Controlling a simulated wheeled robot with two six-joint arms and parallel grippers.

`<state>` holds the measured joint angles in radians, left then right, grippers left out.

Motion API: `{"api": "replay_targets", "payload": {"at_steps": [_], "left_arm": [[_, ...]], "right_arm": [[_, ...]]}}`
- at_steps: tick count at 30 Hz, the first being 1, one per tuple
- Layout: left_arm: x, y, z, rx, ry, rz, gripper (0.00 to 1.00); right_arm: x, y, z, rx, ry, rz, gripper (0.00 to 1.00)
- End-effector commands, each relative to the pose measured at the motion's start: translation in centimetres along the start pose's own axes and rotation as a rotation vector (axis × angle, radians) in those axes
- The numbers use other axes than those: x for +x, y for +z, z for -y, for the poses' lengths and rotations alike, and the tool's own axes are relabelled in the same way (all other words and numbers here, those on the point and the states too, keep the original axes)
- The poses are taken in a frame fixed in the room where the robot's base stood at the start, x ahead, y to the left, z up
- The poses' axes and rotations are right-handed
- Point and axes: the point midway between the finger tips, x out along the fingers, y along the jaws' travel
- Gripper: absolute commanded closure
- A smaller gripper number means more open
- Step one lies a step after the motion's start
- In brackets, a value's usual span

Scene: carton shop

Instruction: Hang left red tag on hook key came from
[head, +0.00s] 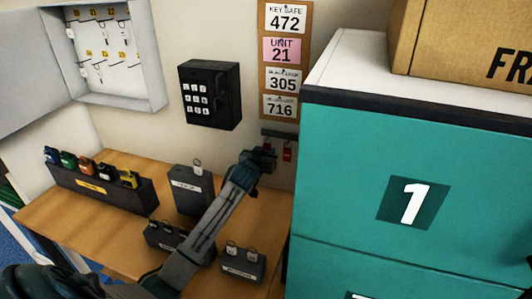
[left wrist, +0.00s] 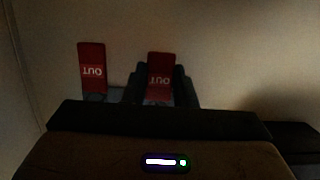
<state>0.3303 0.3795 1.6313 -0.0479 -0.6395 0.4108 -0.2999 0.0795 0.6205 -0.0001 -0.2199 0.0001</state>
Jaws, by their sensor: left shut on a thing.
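Two red tags marked OUT hang side by side from a dark rail (head: 285,135) on the wall. In the left wrist view they appear upside down: one tag (left wrist: 92,68) hangs free, and the other tag (left wrist: 160,72) is between my fingers. My left gripper (head: 264,157) is at the left end of the rail and is shut on the left red tag; it also shows in the left wrist view (left wrist: 160,88). The free right tag (head: 288,151) is just right of my gripper. The open key cabinet (head: 155,55) has rows of hooks with yellow labels. My right gripper is not in view.
A black keypad box (head: 210,95) and a board of number cards (head: 283,62) are on the wall. Dark key holders (head: 243,264) and a rack (head: 92,186) stand on the wooden desk (head: 60,225). A teal locker (head: 430,160) closes off the right.

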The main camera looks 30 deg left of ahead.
Motion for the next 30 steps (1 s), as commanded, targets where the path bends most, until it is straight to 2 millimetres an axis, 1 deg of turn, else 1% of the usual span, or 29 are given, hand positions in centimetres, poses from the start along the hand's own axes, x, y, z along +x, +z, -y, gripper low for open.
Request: {"api": "replay_targets", "payload": {"at_steps": [1, 5, 17, 30], "left_arm": [[-0.1, -0.3, 0.0, 0.0, 0.0, 0.0, 0.88], [-0.3, -0.5, 0.0, 0.0, 0.0, 0.0, 0.88], [-0.5, -0.5, 0.0, 0.001, 0.0, 0.0, 0.88], [-3.0, 0.0, 0.0, 0.001, 0.0, 0.001, 0.88]], "right_arm": [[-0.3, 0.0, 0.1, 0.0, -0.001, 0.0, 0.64], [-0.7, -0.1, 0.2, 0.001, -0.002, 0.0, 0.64], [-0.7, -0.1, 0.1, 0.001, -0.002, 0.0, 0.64], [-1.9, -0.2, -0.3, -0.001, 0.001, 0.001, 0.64]]}}
